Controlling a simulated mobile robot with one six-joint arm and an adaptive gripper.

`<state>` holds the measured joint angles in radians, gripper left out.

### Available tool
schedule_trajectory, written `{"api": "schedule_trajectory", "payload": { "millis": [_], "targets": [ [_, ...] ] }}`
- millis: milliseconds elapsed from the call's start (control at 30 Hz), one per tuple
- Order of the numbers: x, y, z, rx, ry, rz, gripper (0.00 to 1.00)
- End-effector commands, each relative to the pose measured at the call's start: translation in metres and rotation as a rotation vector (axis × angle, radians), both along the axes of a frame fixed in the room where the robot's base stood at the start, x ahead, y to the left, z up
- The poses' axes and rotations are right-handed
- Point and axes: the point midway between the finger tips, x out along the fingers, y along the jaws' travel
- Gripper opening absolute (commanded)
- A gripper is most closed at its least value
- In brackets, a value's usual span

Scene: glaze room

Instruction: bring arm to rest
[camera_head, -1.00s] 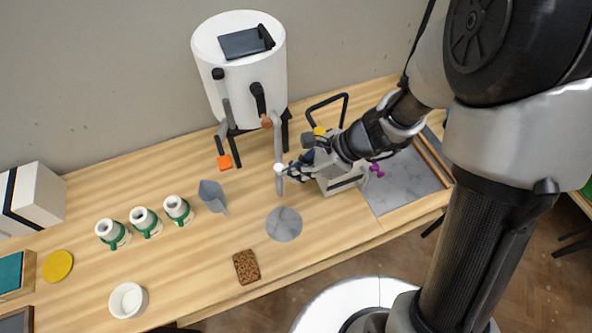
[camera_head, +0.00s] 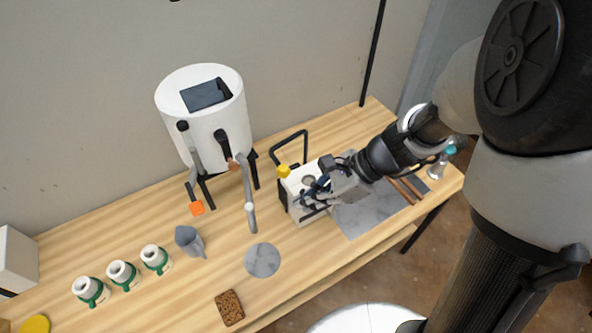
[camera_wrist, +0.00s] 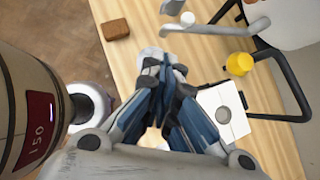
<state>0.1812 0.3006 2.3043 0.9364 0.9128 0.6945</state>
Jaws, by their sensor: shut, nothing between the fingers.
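My gripper (camera_head: 314,192) is shut with nothing between its fingers. In the head view it hangs over the white box-shaped device (camera_head: 296,212) on the bench, with my arm reaching in from the right. I cannot tell whether it touches the device. In the wrist view my gripper (camera_wrist: 165,75) shows its fingers brought together, with the white device (camera_wrist: 224,112) beside them on the right. The gripper and forearm hide part of the device and the grey slab.
A white tank (camera_head: 205,110) with lever taps stands at the back. A black handle (camera_head: 290,146) and yellow knob (camera_head: 284,171) rise by the device. A grey slab (camera_head: 362,222) lies to the right. A marble disc (camera_head: 262,260), grey jug (camera_head: 189,241), brown block (camera_head: 229,307) and three green-banded cups stand left.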

Motion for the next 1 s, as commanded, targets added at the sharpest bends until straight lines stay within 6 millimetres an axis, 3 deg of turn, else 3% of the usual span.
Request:
{"api": "schedule_trajectory", "payload": {
  "millis": [233, 367, 633, 800, 1000],
  "targets": [
    [-0.001, -0.001, 0.001, -0.002, -0.006, 0.007, 0.00],
    [-0.009, -0.002, 0.006, -0.041, -0.078, 0.098, 0.00],
    [-0.062, -0.024, 0.027, -0.301, -0.449, 0.617, 0.00],
    [-0.095, -0.051, 0.033, -0.521, -0.657, 0.965, 0.00],
    [-0.120, -0.082, 0.038, -0.762, -0.804, 1.281, 0.00]
  ]
}}
